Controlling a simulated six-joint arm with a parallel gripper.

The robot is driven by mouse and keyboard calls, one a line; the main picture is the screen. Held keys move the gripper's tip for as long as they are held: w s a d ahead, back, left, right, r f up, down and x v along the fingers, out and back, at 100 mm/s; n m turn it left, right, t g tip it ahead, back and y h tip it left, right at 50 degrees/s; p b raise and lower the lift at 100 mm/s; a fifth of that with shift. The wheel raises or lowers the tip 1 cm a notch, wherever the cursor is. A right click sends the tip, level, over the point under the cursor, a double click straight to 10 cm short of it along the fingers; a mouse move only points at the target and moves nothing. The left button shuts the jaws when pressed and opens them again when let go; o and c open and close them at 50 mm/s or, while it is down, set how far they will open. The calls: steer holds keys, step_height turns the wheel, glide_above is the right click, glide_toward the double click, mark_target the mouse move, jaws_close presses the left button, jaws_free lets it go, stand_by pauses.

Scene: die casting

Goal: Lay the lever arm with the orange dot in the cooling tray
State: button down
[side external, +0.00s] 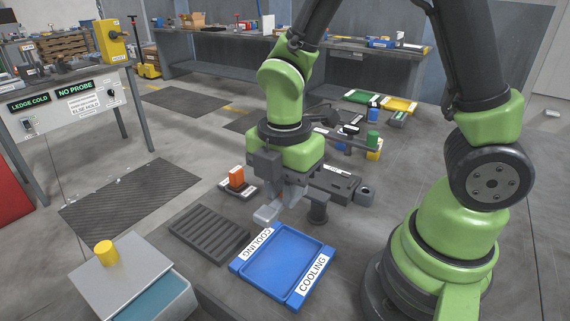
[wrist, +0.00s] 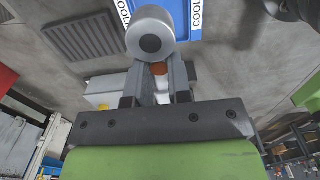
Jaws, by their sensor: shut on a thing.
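My gripper (side external: 285,202) is shut on a light grey metal part, the lever arm (side external: 266,214), and holds it above the far left edge of the blue cooling tray. In the wrist view my gripper (wrist: 160,78) grips the lever arm (wrist: 150,30), whose round end with a dark centre faces the camera. A small orange patch shows between the fingers; I cannot tell whether it is the dot. Part of the tray (wrist: 180,8) shows beyond the part in the wrist view.
A dark slotted rack (side external: 208,235) lies left of the tray. A dark post (side external: 318,207) stands close behind it. A box with a yellow knob (side external: 106,252) is front left.

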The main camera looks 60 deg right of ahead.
mark_target(285, 260)
steer(key=shift+f, duration=6.35)
steer(key=shift+f, duration=0.8)
steer(key=c, duration=0.6)
jaws_free()
steer(key=shift+c, duration=0.2)
step_height(285, 260, up, 8)
